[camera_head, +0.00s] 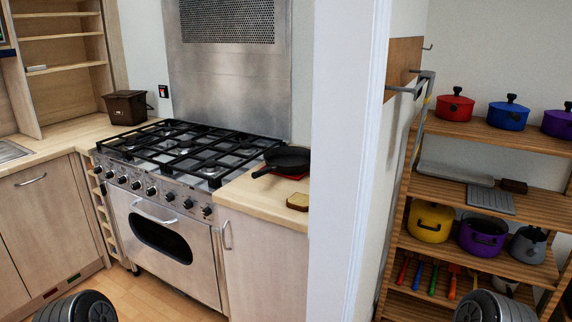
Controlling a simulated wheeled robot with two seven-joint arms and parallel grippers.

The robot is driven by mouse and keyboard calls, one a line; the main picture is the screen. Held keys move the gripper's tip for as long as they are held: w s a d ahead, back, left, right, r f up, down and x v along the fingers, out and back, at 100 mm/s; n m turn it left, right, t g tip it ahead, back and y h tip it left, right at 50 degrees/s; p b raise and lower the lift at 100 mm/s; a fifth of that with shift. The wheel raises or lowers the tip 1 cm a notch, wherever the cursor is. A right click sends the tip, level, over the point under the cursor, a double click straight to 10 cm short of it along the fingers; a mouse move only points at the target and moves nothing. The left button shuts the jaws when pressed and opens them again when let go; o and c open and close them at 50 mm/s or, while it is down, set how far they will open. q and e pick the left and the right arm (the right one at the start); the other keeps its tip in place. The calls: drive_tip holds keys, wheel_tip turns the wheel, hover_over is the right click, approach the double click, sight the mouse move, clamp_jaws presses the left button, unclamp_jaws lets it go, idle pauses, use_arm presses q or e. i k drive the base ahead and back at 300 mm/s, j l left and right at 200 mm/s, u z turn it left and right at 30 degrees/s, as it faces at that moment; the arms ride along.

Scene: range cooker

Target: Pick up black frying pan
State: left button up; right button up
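The black frying pan (290,158) is in the head view, on the wooden counter (250,196) just right of the range cooker. Its handle points left, toward the cooker's edge. Something red (292,177) shows under the pan; most of it is hidden. Neither of my grippers is in view. Only dark rounded parts of my own arms show at the bottom left and bottom right.
A bread slice (297,202) lies in front of the pan. The cooker (160,205) has black grates (185,148). A white wall edge (345,160) stands right of the counter. Beyond it, wooden shelves (480,190) hold colored pots. Wooden floor shows before the cooker.

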sight(287, 160)
drive_tip(key=i+l, duration=0.95)
drive_tip(key=i+j, duration=0.05)
drive_tip(key=i, duration=0.05)
